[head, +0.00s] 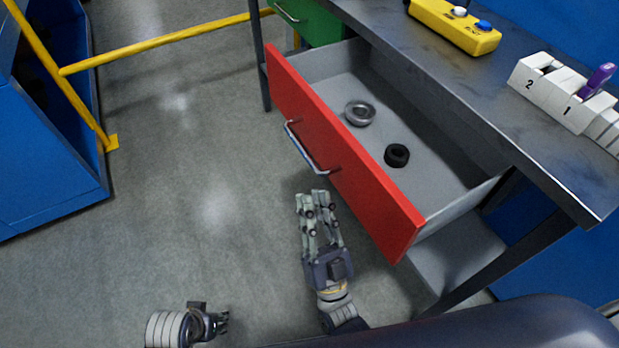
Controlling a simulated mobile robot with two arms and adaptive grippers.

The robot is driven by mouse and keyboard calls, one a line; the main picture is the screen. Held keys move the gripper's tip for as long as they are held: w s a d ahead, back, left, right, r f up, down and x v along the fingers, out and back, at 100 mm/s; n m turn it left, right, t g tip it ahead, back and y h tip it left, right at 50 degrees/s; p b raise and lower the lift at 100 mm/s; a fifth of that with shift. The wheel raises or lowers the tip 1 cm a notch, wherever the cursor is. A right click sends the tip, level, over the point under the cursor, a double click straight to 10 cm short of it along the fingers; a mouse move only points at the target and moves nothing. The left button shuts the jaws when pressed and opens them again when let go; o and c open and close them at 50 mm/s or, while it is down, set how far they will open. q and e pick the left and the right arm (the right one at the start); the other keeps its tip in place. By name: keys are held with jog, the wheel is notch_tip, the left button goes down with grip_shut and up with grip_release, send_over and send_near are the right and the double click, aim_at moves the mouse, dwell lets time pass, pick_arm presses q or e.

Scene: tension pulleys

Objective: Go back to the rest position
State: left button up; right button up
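My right gripper (319,202) is in front of the open red drawer (335,150), over the floor. Its fingers point at the drawer front and look parted, with nothing seen between them. Its tips lie just below the drawer's metal handle (305,149) in the picture; I cannot tell whether they touch it. My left gripper (222,322) is low at the bottom edge, seen end-on and small, away from the drawer. Its finger opening cannot be made out.
The drawer holds a metal ring-shaped part (360,113) and a black ring (397,155). The workbench (545,130) above carries a yellow button box (455,25) and white numbered bins (560,92). A yellow rail (165,40) and blue cabinet (45,160) stand left. The floor between is clear.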

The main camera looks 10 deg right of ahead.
jog(key=shift+s+f, duration=0.45)
jog(key=shift+s, duration=0.05)
